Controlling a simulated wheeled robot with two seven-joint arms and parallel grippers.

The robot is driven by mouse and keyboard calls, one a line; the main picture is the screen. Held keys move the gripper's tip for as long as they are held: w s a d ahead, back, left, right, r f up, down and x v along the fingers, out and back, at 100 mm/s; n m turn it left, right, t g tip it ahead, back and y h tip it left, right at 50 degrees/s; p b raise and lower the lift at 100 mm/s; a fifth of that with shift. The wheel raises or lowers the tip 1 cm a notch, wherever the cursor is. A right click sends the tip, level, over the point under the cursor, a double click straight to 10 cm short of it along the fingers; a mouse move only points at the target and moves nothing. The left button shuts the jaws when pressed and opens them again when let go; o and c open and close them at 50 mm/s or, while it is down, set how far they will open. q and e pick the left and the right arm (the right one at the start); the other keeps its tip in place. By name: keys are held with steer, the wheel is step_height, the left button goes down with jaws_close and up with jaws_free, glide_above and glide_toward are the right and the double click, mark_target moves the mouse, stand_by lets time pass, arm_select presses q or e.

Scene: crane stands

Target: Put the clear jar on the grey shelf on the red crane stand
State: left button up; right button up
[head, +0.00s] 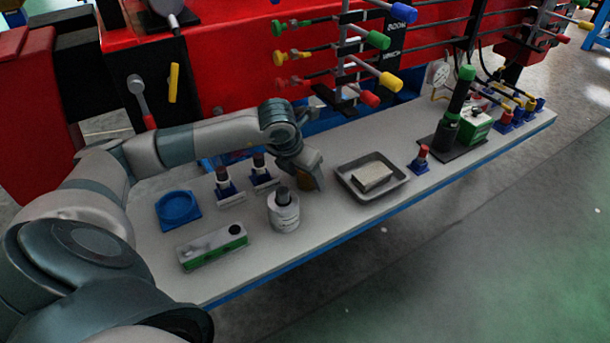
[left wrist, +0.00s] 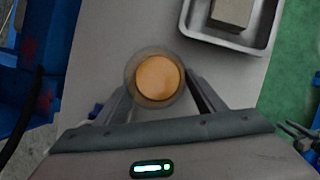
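The clear jar with orange inside (left wrist: 157,78) is between the two fingertips of my left gripper in the left wrist view. In the head view my left gripper (head: 308,174) points down over the middle of the long grey shelf (head: 335,225) and hides most of the jar; a bit of orange-brown (head: 319,184) shows beside it. The fingers are apart, one on each side of the jar, close to its wall. I cannot tell whether they press on it, or whether it touches the shelf. The shelf runs along the red crane stand (head: 235,65). My right gripper is not in view.
A metal tray with a block (head: 400,186) is right of the gripper. A white cylinder with a dark top (head: 284,212) stands in front, small switches (head: 263,174) left. A blue dish (head: 178,207) and a green-white box (head: 212,246) are further left. Coloured levers (head: 378,40) overhang behind.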

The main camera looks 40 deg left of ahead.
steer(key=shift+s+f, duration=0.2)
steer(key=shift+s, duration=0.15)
arm_select(q)
steer(key=shift+r, duration=0.15)
steer(key=shift+s+r, duration=0.1)
steer(key=shift+r, duration=0.2)
steer(key=b+v, duration=0.1)
steer(key=v, duration=1)
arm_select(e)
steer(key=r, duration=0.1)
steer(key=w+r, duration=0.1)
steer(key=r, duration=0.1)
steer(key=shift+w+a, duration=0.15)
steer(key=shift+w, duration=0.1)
arm_select(q)
steer(key=shift+r, duration=0.15)
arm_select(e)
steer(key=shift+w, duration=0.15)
